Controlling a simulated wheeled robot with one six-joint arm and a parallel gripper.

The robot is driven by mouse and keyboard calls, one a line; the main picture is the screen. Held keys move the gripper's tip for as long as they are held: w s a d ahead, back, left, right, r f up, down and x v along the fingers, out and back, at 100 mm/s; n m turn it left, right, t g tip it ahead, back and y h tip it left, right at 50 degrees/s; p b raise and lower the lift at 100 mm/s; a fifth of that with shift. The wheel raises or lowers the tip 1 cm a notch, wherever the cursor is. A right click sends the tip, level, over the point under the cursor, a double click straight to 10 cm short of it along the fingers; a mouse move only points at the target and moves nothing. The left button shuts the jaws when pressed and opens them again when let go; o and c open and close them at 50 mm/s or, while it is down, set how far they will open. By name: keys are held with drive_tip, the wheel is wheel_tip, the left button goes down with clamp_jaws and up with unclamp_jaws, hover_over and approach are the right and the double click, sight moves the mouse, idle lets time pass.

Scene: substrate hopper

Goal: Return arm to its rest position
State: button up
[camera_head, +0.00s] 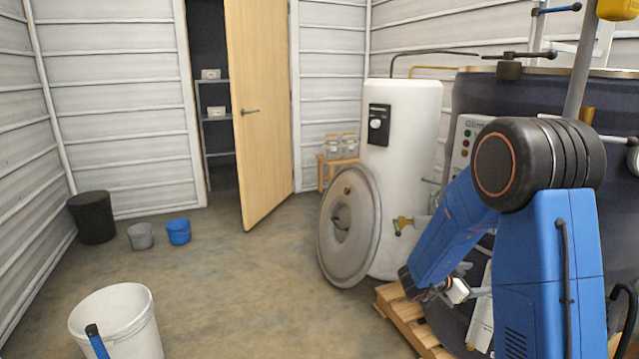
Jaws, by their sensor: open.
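My blue arm with a black elbow joint fills the right side of the view, and its forearm slopes down and to the left. My gripper (436,292) is at the low end of it, in front of the dark tank (468,95) and above a wooden pallet (394,310). It is small and partly hidden by the wrist, and I see nothing held in it. A pale fitting (457,290) on a grey pipe shows close beside it; I cannot tell whether they touch.
A white boiler (402,150) and a round grey lid (347,225) stand left of the arm. A white bucket (118,320) stands at front left. A black bin (92,217), a grey pail (140,236) and a blue pail (178,231) line the left. The middle floor is clear.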

drive_tip(key=s+a+r+n+t+y, duration=0.2)
drive_tip(key=a+r+n+t+y, duration=0.5)
drive_tip(key=a+r+y, duration=0.8)
drive_tip(key=s+a+n+g, duration=0.2)
drive_tip(key=s+a+n, duration=0.2)
drive_tip(key=s, duration=0.6)
drive_tip(key=s+a+n+g, duration=0.2)
drive_tip(key=s+a+n, duration=0.15)
drive_tip(key=s, duration=0.55)
drive_tip(key=s+d+f+n+g, duration=0.1)
drive_tip(key=s+g, duration=0.1)
drive_tip(key=s, duration=0.7)
drive_tip(key=s+d+f+n+g+h, duration=0.1)
drive_tip(key=s+d+f+g, duration=0.1)
drive_tip(key=s, duration=0.7)
drive_tip(key=shift+d, duration=0.3)
